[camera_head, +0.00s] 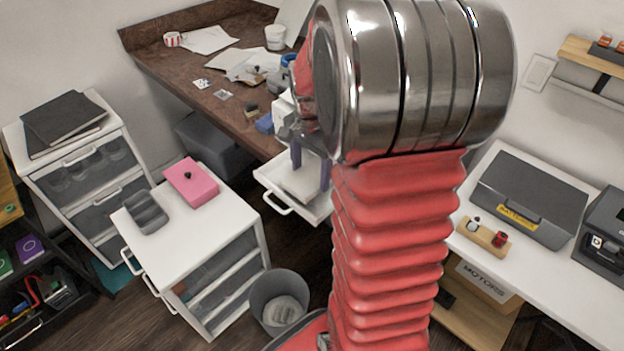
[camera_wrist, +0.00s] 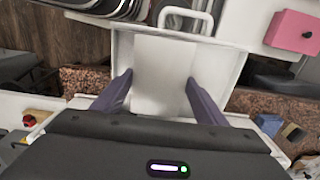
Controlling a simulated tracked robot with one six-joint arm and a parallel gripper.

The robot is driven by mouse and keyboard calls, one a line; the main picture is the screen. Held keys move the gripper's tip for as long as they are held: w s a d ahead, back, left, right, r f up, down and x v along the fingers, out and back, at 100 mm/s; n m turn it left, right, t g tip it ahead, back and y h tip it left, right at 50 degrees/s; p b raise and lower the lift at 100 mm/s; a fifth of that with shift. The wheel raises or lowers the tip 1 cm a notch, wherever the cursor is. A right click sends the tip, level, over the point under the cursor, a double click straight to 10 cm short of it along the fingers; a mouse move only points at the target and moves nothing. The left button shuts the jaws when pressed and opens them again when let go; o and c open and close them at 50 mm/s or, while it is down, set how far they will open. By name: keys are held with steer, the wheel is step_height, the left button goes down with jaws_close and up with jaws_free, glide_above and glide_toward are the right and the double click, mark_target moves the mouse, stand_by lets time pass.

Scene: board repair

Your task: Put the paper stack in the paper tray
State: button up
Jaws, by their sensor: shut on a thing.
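The paper stack (camera_wrist: 160,70) is a white rectangle seen between my gripper's two purple fingers in the wrist view. My gripper (camera_wrist: 158,80) is shut on its sides. The paper tray (camera_wrist: 226,66) is a white, open, drawer-like tray with a looped handle, below and around the stack in that view. In the head view the paper tray (camera_head: 312,216) juts out beside the brown desk, and my gripper (camera_head: 310,178) points down over it. I cannot tell whether the stack touches the tray floor. My arm hides part of the tray's right side in the head view.
A white drawer cabinet (camera_head: 140,217) with a pink box (camera_head: 191,183) on it stands left of the tray. A grey bin (camera_head: 278,300) is on the floor. The brown desk (camera_head: 170,72) holds loose papers and cups. A white bench (camera_head: 560,285) is at right.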

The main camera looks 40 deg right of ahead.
mark_target(312, 175)
steer(key=shift+d+f, duration=0.2)
steer(key=shift+f, duration=1.55)
steer(key=o, duration=1.2)
steer(key=shift+c, duration=0.2)
step_height(312, 175, up, 12)
